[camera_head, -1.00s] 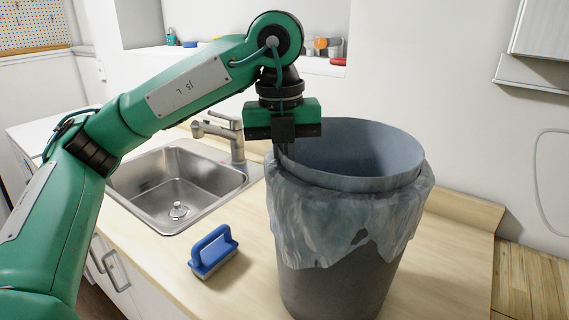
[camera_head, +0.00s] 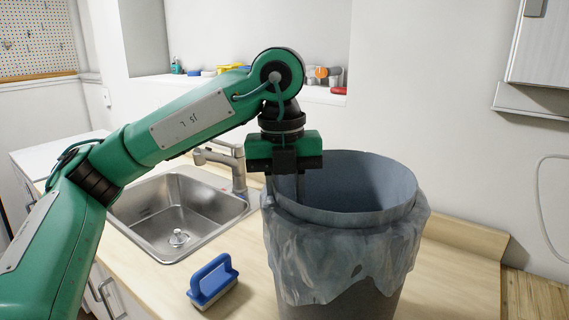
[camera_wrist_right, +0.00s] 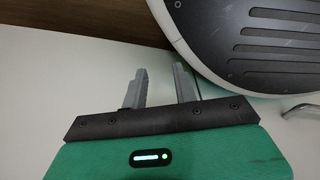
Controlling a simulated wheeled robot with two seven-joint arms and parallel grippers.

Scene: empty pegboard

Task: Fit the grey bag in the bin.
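The bin (camera_head: 365,306) is a dark grey round tub standing on the wooden counter at the right of the head view. The grey bag (camera_head: 345,262) hangs around its upper outside as a crumpled, shiny skirt with an uneven lower edge. A smooth blue-grey rim stands above the folds; whether the bag lines the inside is unclear. My left gripper (camera_head: 285,190) points down at the rim's near-left side, its two fingers apart. Whether they touch rim or bag is unclear. My right gripper (camera_wrist_right: 160,85) shows only in the right wrist view, fingers apart with nothing between them.
A blue-handled brush (camera_head: 212,281) lies on the counter left of the bin. A steel sink (camera_head: 180,205) with a tap (camera_head: 225,160) is behind it. Small items (camera_head: 320,75) stand on a wall ledge. A rounded grey-black object (camera_wrist_right: 250,45) is near my right gripper.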

